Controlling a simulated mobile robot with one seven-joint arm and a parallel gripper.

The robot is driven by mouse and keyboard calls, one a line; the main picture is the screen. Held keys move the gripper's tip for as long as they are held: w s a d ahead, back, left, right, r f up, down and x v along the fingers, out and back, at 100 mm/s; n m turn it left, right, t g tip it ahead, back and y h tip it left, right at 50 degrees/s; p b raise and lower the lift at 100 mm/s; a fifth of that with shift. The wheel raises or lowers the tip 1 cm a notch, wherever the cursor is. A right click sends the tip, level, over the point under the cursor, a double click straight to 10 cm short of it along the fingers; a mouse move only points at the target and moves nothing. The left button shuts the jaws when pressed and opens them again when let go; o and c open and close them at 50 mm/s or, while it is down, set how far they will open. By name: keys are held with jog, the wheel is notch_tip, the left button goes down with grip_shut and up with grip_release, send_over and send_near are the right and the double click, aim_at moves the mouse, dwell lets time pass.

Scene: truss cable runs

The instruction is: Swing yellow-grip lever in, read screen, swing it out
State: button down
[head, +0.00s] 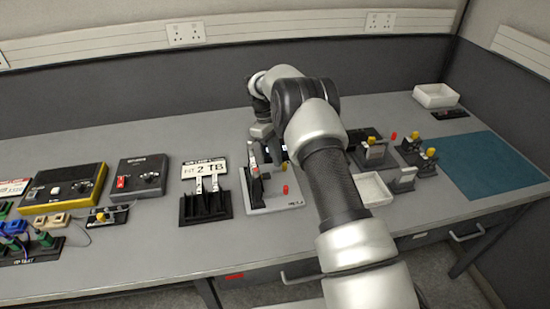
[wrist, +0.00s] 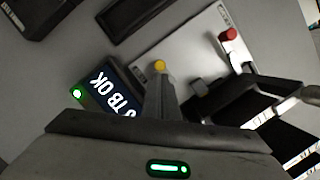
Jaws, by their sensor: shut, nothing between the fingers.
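The lever's yellow grip (wrist: 160,66) shows in the wrist view, just beyond the tip of my gripper (wrist: 162,85). Whether they touch I cannot tell. My gripper is shut with nothing between its fingers; in the head view it is low over the pale fixture plate (head: 292,201). The dark screen (wrist: 117,92) is lit left of the gripper in the wrist view. In the head view my arm hides much of the fixture.
A red knob (wrist: 229,34) is on the plate near the lever. A black rack with upright levers and a "2 TB" sign (head: 205,168) stands to the left. A white tray (head: 373,190) and yellow-topped devices (head: 415,155) are to the right. The blue mat (head: 493,172) is clear.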

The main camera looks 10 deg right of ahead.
jog(key=m, duration=0.3)
jog(key=m+y, duration=0.1)
jog(key=m, duration=0.1)
jog(key=shift+s+d+m+g, duration=0.3)
jog(key=shift+s+d+g, duration=0.05)
jog(key=shift+d+g, duration=0.05)
jog(key=shift+a, duration=0.15)
jog(key=shift+s+a, duration=0.25)
jog(key=shift+a, duration=0.4)
jog(key=shift+r, duration=0.1)
jog(key=p+v, duration=0.1)
jog(key=v, duration=1.1)
jog(key=shift+p, duration=0.3)
jog(key=shift+d, duration=0.1)
